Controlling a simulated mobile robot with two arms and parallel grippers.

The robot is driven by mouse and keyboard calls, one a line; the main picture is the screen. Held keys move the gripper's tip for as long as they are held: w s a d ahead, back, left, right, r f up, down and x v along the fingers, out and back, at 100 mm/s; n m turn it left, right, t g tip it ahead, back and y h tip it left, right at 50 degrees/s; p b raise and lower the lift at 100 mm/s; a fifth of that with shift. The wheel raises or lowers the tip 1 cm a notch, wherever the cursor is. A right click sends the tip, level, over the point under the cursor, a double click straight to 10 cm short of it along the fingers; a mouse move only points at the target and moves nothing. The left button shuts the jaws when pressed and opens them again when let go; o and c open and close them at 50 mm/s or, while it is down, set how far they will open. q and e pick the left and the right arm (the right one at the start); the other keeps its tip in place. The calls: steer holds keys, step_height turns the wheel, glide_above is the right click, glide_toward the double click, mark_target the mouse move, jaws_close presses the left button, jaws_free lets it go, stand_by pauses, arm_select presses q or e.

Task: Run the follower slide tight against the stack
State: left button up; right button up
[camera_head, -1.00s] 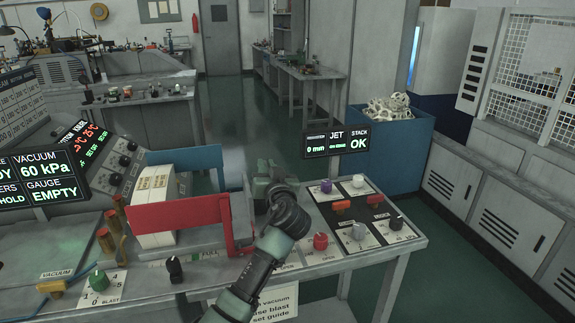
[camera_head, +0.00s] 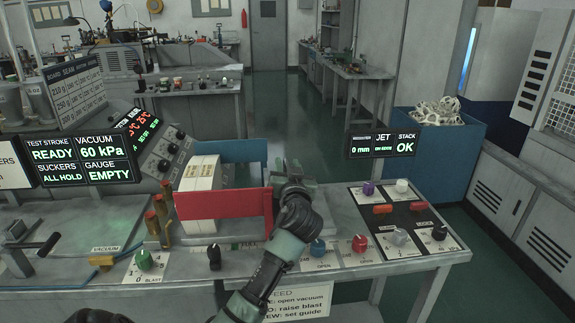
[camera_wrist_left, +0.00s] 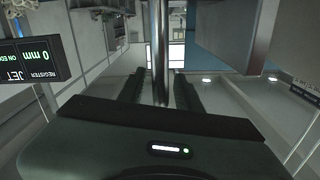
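The stack (camera_head: 200,195) of white sheets stands upright between a red side plate (camera_head: 222,204) and a blue side plate (camera_head: 242,152). My left gripper (camera_head: 291,182) is at the right end of these plates, with bare space between it and the stack. In the left wrist view a bright metal rod (camera_wrist_left: 160,50) runs between its two dark fingers, with a narrow gap showing on each side. The rod may belong to the follower slide, whose body I cannot make out behind my gripper and wrist. My right gripper is not in view.
A control panel with coloured knobs (camera_head: 399,237) lies right of my left gripper. A small display (camera_head: 381,144) reading STACK OK stands behind it. Brass posts (camera_head: 160,218) stand left of the stack. A blue bin (camera_head: 440,160) stands beyond the bench.

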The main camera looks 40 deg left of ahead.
arm_select(q)
step_height(320, 180, up, 20)
steer(key=b, duration=0.1)
stand_by(0.4)
